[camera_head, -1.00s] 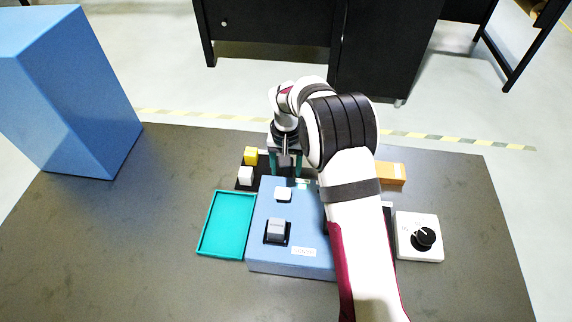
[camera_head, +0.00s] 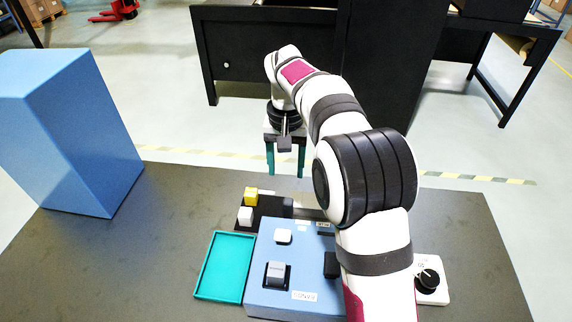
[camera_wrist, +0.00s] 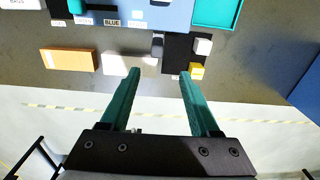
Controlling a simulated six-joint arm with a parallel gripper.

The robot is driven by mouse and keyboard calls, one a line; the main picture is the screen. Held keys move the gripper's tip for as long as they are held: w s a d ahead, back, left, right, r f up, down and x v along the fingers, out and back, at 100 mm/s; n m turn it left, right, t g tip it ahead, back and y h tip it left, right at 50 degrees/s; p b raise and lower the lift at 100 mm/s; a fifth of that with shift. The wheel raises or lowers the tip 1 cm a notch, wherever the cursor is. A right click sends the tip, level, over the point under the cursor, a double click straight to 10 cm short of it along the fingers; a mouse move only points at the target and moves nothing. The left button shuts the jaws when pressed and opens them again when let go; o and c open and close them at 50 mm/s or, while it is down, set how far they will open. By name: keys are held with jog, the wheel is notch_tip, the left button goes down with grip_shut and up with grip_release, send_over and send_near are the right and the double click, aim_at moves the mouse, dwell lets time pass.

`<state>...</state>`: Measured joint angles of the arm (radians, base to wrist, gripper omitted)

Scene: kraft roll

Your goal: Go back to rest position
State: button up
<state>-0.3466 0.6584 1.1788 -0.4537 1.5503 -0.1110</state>
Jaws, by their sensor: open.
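My gripper (camera_head: 285,172) is open and empty, with two teal fingers pointing down. In the head view it hangs in the air beyond the blue box-shaped station (camera_head: 260,292), near the table's far edge. In the wrist view the open fingers (camera_wrist: 160,74) have nothing between their tips. My arm hides part of the station's right side and the table behind it.
A black tray (camera_head: 265,212) holds yellow and white cubes. A teal tray (camera_head: 205,292) lies left of the station. A white dial box (camera_head: 432,291) stands right. A tall blue block (camera_head: 70,130) stands far left. An orange block (camera_wrist: 70,60) shows in the wrist view.

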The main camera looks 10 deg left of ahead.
jog(key=s+d+r+m, duration=0.1)
jog(key=s+d+r, duration=0.25)
jog(key=s, duration=0.25)
jog(key=s+d+r+m, duration=0.1)
jog(key=s+d+r, duration=0.1)
jog(key=s+d, duration=0.35)
jog(key=s+d+f+m+y, duration=0.1)
jog(key=s+d+f, duration=0.1)
jog(key=s, duration=0.8)
jog(key=s+d+f+m, duration=0.2)
jog(key=s, duration=0.9)
jog(key=shift+s+f+m+y, duration=0.2)
jog(key=shift+f+m+y, duration=0.1)
jog(key=shift+y, duration=0.1)
